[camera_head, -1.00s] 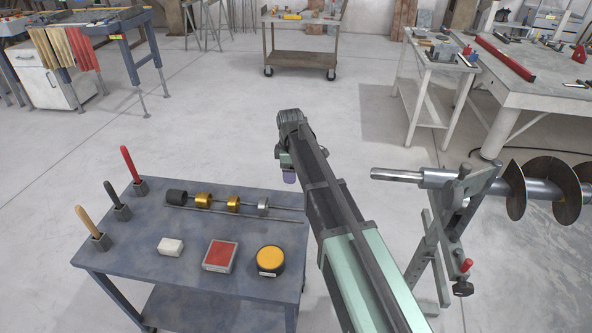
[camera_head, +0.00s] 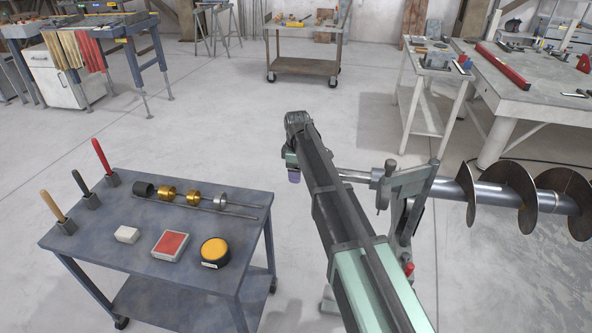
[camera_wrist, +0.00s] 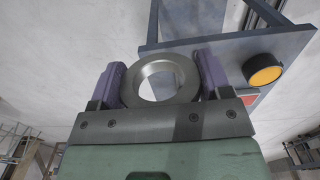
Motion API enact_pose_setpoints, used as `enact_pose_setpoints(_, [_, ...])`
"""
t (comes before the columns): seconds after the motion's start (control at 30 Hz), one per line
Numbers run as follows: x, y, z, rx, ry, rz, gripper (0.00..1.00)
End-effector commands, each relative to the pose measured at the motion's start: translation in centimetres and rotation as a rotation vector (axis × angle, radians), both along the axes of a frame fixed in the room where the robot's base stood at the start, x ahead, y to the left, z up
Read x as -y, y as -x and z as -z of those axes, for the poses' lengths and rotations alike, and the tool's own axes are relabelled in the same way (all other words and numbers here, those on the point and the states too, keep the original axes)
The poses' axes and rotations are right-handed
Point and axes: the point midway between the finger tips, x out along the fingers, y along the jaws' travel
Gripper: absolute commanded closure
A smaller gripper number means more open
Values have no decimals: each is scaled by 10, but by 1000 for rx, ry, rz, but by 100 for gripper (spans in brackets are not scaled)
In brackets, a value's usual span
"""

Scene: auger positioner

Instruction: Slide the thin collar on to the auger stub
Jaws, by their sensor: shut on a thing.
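My gripper (camera_wrist: 163,78) is shut on the thin collar (camera_wrist: 131,80), a grey metal ring held between two purple fingers. Its open hole shows plainly in the wrist view. In the head view my gripper (camera_head: 293,175) hangs at the end of my arm, and the collar cannot be made out there. The auger stub (camera_head: 355,175) is a bare grey shaft pointing left from the auger's stand. My arm covers its tip in the head view. The stub does not show in the wrist view, and the collar's distance from it cannot be told.
A blue-grey cart (camera_head: 100,235) at left carries a rod with black, gold and grey collars (camera_head: 193,197), upright-handled tools, a red-topped box (camera_head: 170,243) and a yellow-topped tin (camera_head: 214,251). The auger (camera_head: 490,192) and its stand (camera_head: 405,195) are at right. Open floor lies behind.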

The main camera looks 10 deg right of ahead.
Motion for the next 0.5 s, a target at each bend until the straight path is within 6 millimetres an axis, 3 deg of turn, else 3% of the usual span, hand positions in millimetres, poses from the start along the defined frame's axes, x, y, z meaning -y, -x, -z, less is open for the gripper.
enact_pose_setpoints(0.5, [47, 18, 0, 0, 0, 1, 61])
